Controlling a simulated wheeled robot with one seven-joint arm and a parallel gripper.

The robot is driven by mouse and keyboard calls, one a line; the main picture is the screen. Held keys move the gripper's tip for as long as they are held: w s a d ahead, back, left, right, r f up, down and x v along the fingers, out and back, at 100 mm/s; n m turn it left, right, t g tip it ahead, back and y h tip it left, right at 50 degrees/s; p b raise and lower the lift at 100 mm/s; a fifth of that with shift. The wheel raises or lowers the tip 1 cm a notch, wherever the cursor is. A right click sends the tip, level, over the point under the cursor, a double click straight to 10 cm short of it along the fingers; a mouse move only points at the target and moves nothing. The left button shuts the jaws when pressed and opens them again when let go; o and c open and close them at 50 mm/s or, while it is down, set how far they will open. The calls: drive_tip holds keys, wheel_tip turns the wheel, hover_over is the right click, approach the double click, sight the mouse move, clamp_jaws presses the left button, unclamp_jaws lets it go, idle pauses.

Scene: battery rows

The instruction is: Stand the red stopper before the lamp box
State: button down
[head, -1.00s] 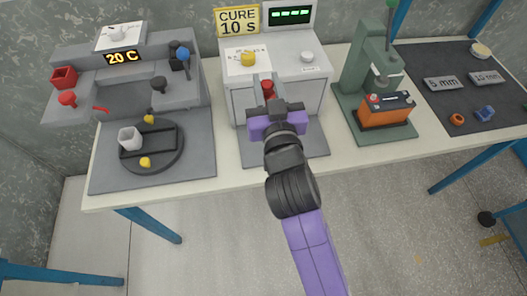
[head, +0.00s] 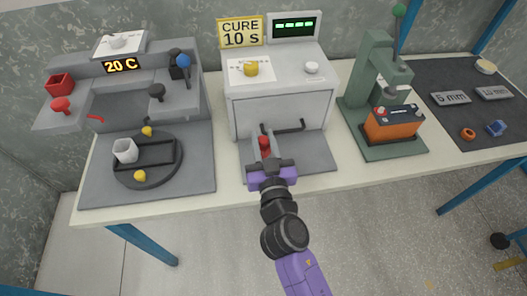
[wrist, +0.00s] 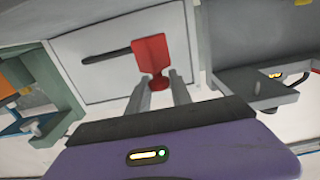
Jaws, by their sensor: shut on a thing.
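The red stopper (head: 264,145) is between the fingers of my gripper (head: 264,152), in front of the lamp box (head: 280,105). In the wrist view, the stopper (wrist: 151,55) has a wide flat red part and a narrow neck, with the fingertips of my gripper (wrist: 161,88) at the neck. My gripper is shut on it. The lamp box is grey, with a closed front and a dark handle (head: 290,127). I cannot tell whether the stopper touches the grey mat (head: 318,155) below.
A green press (head: 368,85) with an orange battery (head: 392,124) stands at the right. Some mat is bare right of my gripper.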

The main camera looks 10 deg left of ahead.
sight(265, 156)
drive_tip(key=shift+f+b, duration=0.95)
drive_tip(key=shift+f, duration=1.05)
drive_tip(key=shift+f, duration=0.1)
drive_tip(key=c, duration=1.1)
unclamp_jaws()
drive_tip(key=shift+c, duration=0.2)
drive_tip(key=b+v, duration=0.2)
drive_tip(key=v, duration=1)
drive_tip(key=shift+r+b, duration=0.2)
drive_tip(key=shift+b, duration=0.15)
